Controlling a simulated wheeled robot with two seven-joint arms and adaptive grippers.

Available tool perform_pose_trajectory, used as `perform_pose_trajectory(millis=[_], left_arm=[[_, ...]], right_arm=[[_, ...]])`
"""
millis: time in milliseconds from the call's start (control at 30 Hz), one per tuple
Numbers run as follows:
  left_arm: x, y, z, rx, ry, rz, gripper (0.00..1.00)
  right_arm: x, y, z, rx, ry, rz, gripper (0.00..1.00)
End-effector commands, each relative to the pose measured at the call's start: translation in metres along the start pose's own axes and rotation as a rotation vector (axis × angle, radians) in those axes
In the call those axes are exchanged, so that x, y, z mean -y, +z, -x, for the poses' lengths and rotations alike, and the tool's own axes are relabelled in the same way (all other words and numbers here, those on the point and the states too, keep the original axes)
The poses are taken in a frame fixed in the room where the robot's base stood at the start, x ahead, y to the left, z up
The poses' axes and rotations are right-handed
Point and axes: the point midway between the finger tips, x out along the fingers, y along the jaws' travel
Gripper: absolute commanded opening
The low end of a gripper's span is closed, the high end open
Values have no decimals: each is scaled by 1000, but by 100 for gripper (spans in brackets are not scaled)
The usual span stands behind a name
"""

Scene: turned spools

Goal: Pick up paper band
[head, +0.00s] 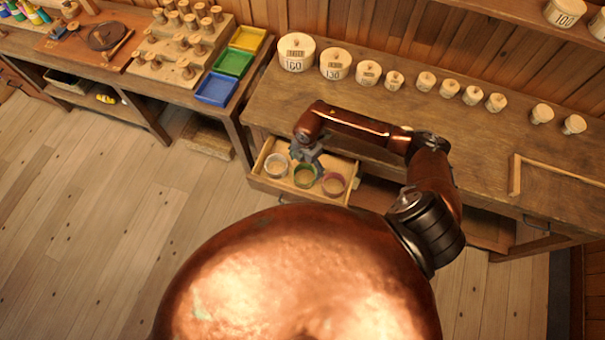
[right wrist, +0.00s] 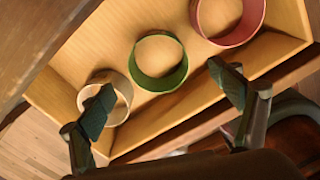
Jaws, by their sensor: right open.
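Three paper bands stand in a row in an open wooden drawer (head: 262,160): a white one (head: 276,173), a green one (head: 304,184) and a pink one (head: 334,192). My right gripper (head: 308,158) is open and empty above the drawer, close to the green band. In the right wrist view the open fingers (right wrist: 162,88) are spread with the green band (right wrist: 163,84) ahead between them. The left finger hides part of the white band (right wrist: 120,116). The pink band (right wrist: 238,39) lies beyond the right finger. My left gripper is out of view.
The drawer is below a wooden bench (head: 400,115) with several labelled pale spools at its back. A wooden frame (head: 515,172) lies at the right. Yellow, green and blue trays (head: 217,89) and several small spools are on the left bench. The drawer walls surround the bands closely.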

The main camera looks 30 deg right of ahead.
Motion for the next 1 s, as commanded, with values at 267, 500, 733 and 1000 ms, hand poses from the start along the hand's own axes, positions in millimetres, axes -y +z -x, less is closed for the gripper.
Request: perform_pose_trajectory(millis=[267, 500, 733, 1000], left_arm=[[1, 7, 2, 8, -1, 1, 81], [1, 7, 6, 9, -1, 1, 81], [1, 6, 6, 7, -1, 0, 81], [2, 2, 5, 2, -1, 0, 81]], right_arm=[[-2, 1, -28, 10, -9, 1, 84], [-3, 2, -62, 8, -9, 1, 84], [-3, 3, -76, 8, -6, 2, 84], [-2, 3, -76, 8, -6, 1, 77]])
